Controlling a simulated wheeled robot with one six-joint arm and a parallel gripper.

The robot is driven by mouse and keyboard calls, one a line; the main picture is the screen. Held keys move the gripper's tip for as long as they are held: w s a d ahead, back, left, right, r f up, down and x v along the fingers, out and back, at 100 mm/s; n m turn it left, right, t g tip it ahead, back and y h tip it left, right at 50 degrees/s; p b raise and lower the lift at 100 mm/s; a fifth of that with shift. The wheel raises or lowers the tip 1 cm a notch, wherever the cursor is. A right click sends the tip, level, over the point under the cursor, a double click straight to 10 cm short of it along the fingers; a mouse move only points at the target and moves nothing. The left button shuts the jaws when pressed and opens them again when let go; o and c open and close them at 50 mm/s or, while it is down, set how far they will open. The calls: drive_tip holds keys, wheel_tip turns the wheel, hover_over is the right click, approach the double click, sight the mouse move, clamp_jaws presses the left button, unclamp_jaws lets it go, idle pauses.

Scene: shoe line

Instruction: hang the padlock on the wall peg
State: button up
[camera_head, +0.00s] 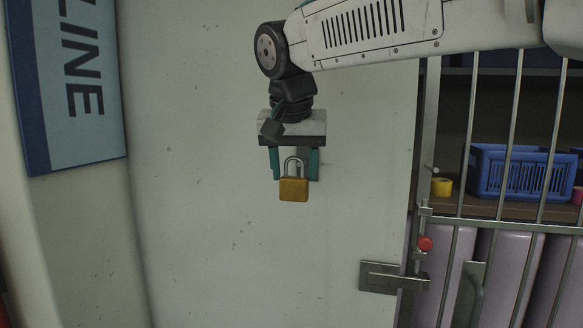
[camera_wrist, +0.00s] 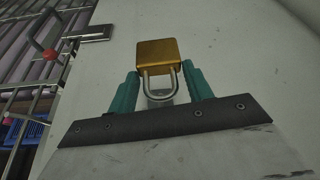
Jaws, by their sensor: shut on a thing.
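The padlock has a brass body (camera_head: 293,190) and a silver shackle and hangs upright, shackle up, in front of the pale wall panel. My gripper (camera_head: 294,176) points down, its teal fingers on either side of the padlock, and is shut on it. In the wrist view the padlock (camera_wrist: 157,54) sits at the fingertips of my gripper (camera_wrist: 160,74), with the shackle toward the palm. A pale shape shows behind the shackle between the fingers. I cannot tell whether it is the wall peg, or whether the shackle touches it. No other peg is clear.
Right of the panel (camera_head: 220,240) is a barred metal gate (camera_head: 506,140) with a red-knobbed bolt (camera_head: 425,243) and a latch plate (camera_head: 380,278). Behind the bars are a blue basket (camera_head: 520,172) and a yellow roll (camera_head: 441,187). A blue sign (camera_head: 75,100) hangs at left.

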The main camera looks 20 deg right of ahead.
drive_tip(key=shift+w+d+f, duration=0.1)
drive_tip(key=shift+w+d, duration=0.55)
drive_tip(key=shift+w, duration=0.25)
drive_tip(key=shift+w+d+f, duration=0.1)
drive_tip(key=shift+w+d, duration=0.55)
drive_tip(key=shift+w, duration=0.25)
drive_tip(key=shift+w+d, duration=0.65)
drive_tip(key=shift+w, duration=0.25)
drive_tip(key=shift+w+d+f, duration=0.35)
drive_tip(key=shift+w+f, duration=0.1)
drive_tip(key=o, duration=1.2)
